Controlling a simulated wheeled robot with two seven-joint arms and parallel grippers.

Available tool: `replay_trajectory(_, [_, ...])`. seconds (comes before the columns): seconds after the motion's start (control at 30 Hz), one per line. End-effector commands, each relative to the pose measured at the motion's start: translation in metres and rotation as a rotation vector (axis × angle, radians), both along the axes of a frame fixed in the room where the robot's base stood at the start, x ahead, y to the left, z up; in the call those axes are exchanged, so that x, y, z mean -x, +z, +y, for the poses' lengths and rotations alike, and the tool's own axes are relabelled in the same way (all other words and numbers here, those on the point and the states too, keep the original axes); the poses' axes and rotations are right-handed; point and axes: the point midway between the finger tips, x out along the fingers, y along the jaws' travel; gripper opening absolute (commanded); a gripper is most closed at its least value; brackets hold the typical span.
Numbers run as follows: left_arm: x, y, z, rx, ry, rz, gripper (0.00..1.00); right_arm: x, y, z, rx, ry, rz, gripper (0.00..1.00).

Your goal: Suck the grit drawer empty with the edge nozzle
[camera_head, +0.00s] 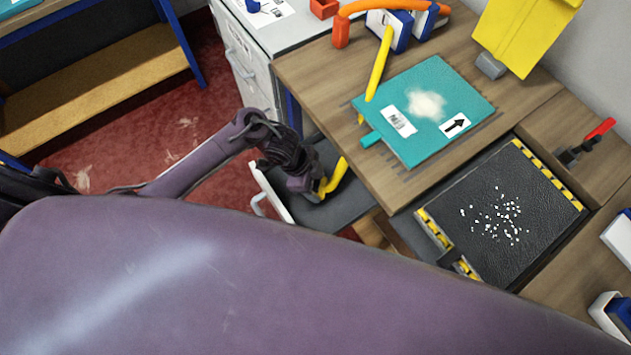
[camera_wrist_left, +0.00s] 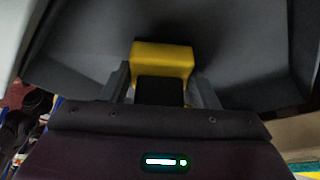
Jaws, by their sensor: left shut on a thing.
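My left gripper (camera_head: 318,188) is shut on the yellow edge nozzle (camera_head: 336,176). It holds the nozzle low inside the open grit drawer (camera_head: 351,193), a dark grey tray with a white front, below the table's left edge. In the left wrist view the nozzle (camera_wrist_left: 163,60) sits between the gripper's fingers (camera_wrist_left: 160,90), with the drawer's grey inside (camera_wrist_left: 240,50) around it. I cannot see any grit in the drawer, and I cannot tell whether the nozzle touches its floor. My right gripper is not in view.
A teal mat (camera_head: 430,85) with a pale dust patch lies on the wooden table. A black panel (camera_head: 490,180) with yellow-striped edges bears scattered white specks.

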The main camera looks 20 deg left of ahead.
Motion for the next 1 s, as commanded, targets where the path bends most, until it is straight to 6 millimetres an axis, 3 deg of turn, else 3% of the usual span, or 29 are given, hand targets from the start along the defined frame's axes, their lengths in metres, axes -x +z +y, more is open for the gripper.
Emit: replay_trajectory(1.0, [-0.0002, -0.008, -0.0002, 0.0, 0.0, 0.0, 0.36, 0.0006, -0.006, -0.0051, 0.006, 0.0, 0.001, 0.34])
